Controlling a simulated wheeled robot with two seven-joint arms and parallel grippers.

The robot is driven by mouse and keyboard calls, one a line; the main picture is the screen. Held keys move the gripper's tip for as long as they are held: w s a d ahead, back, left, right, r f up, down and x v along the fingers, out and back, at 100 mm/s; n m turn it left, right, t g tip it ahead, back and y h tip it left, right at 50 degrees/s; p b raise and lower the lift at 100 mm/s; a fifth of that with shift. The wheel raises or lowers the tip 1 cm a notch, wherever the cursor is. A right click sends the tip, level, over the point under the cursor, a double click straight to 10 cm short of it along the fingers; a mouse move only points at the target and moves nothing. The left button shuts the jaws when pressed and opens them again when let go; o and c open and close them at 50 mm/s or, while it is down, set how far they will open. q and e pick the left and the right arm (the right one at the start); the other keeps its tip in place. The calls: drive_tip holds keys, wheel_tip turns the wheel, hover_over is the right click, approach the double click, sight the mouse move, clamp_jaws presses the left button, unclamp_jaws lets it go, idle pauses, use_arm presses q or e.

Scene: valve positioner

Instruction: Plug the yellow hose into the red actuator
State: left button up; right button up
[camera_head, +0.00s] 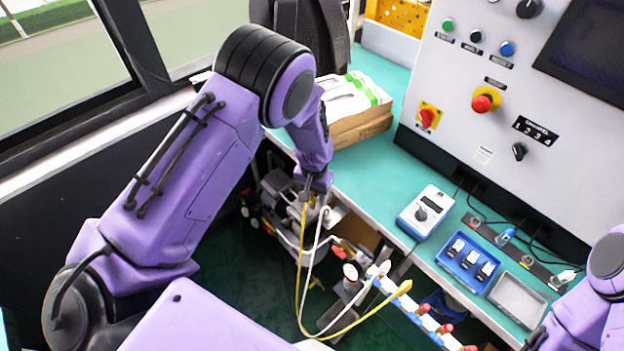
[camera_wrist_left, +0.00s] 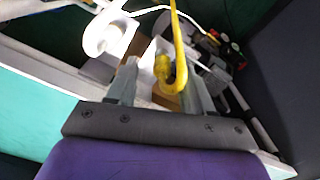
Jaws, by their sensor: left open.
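The yellow hose (camera_head: 299,270) hangs in a loop below my left gripper (camera_head: 314,194). Its other end runs to the manifold, at a yellow fitting (camera_head: 404,288). In the left wrist view, my left gripper (camera_wrist_left: 160,85) is open, and the hooked end of the yellow hose (camera_wrist_left: 178,45) lies between its fingers. I cannot tell whether the fingers touch it. A small red part (camera_head: 338,253) shows beside a round gauge below the bench; I cannot tell for sure whether it is the red actuator. My right gripper is out of view; only part of that arm shows.
A white hose (camera_head: 313,255) hangs beside the yellow one. The manifold (camera_head: 425,321) with red-topped valves lies along the bench's front edge. The green bench (camera_head: 378,190) holds a meter (camera_head: 426,212), a blue tray (camera_head: 444,258), a grey tray (camera_head: 518,300) and boxes (camera_head: 362,128).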

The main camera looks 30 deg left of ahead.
sight(313, 198)
use_arm(q)
drive_tip(key=shift+f, duration=0.95)
drive_tip(key=shift+a+f, duration=0.15)
clamp_jaws()
drive_tip(key=shift+r+p, duration=1.05)
wheel_tip(313, 198, up, 4)
drive_tip(key=p, duration=0.4)
